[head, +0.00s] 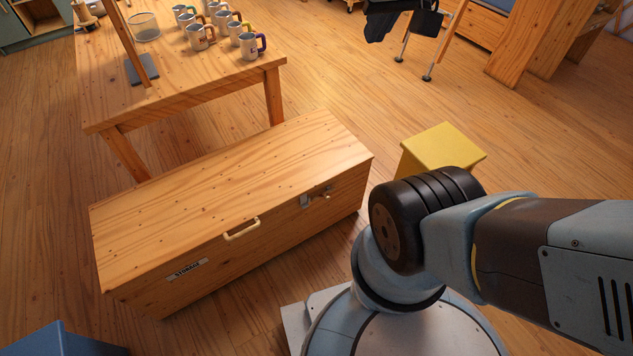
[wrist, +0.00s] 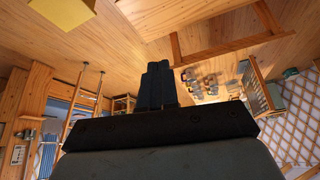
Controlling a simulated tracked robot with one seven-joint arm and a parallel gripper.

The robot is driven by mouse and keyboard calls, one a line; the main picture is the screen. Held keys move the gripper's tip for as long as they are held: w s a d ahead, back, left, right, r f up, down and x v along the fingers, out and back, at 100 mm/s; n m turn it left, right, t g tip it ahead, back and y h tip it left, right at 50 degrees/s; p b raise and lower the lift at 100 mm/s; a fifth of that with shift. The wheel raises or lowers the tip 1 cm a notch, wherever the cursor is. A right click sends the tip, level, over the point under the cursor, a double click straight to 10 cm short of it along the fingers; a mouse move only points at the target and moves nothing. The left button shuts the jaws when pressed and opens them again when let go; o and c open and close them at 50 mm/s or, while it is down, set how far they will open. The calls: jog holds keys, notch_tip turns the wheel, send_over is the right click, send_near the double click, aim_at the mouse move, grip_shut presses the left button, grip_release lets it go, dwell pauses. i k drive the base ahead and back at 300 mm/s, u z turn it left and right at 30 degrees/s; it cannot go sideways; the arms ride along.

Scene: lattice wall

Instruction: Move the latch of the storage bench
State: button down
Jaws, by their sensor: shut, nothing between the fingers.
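The storage bench (head: 230,190) is a long wooden chest with a closed lid, standing on the floor left of my arm in the head view. A small metal latch (head: 317,197) sits on its front near the right end, just under the lid edge. A pale handle (head: 241,229) is at the middle of the lid's front edge. The head view does not show my gripper.
A wooden table (head: 190,75) with several mugs (head: 252,46) and a glass container (head: 145,27) stands behind the bench. A yellow stool or box (head: 440,148) stands right of the bench, near my arm. A blue box (head: 70,341) is at the lower left. Floor in front of the bench is clear.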

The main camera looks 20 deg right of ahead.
aim_at(327, 196)
jog(key=z, duration=1.1)
jog(key=k, duration=1.65)
jog(key=u, duration=0.95)
jog(key=i, duration=1.05)
